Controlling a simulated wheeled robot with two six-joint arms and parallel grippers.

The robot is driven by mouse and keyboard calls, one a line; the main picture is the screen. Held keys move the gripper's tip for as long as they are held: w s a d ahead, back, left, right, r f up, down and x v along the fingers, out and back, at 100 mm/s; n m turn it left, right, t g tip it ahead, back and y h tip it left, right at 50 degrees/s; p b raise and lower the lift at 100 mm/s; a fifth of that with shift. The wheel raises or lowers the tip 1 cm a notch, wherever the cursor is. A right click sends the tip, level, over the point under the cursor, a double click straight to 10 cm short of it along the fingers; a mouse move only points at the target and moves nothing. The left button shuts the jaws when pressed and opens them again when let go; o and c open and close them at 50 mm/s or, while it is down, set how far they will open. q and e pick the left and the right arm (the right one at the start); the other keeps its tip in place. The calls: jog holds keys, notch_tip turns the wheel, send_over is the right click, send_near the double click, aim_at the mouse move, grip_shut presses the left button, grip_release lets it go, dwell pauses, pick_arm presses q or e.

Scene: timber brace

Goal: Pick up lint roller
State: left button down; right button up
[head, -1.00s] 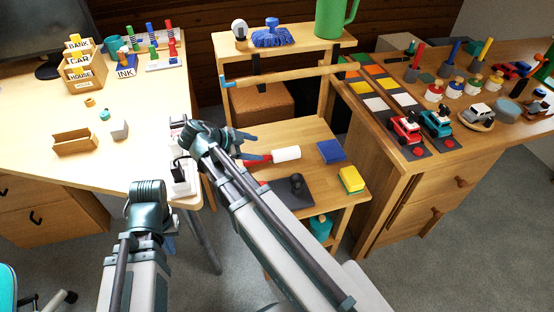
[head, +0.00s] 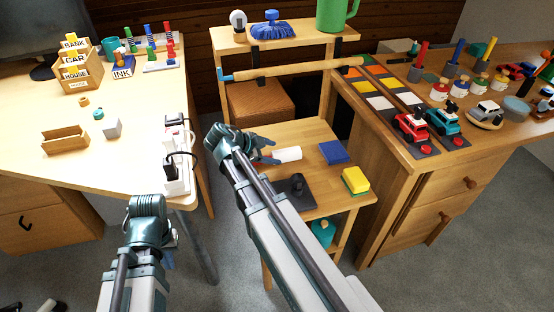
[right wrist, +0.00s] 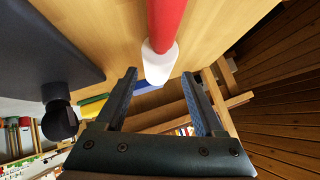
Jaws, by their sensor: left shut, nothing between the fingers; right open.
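The lint roller lies on the middle wooden bench, with a white roller head (head: 287,155) and a red handle mostly hidden behind my right gripper in the head view. In the right wrist view the red handle (right wrist: 166,22) comes down from the top, and the white head (right wrist: 160,62) lies beyond the fingertips, between them in the picture. My right gripper (right wrist: 159,74) is open and empty. In the head view it (head: 268,150) is at the handle side of the roller. Contact cannot be told. My left gripper (head: 168,238) is shut and empty, low beside the left desk, partly hidden by its wrist.
A dark pad with a black knob (head: 297,184), a blue block (head: 334,152) and a yellow sponge (head: 355,180) share the bench. A wooden rod (head: 290,69) spans above its back. A white power strip (head: 178,165) sits at the left desk's edge.

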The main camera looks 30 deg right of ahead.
aim_at(278, 154)
jog(key=b+x, duration=0.2)
jog(key=x, duration=0.2)
jog(key=shift+a+f, duration=0.2)
jog(key=shift+d, duration=0.2)
jog(key=shift+r, duration=0.1)
grip_shut()
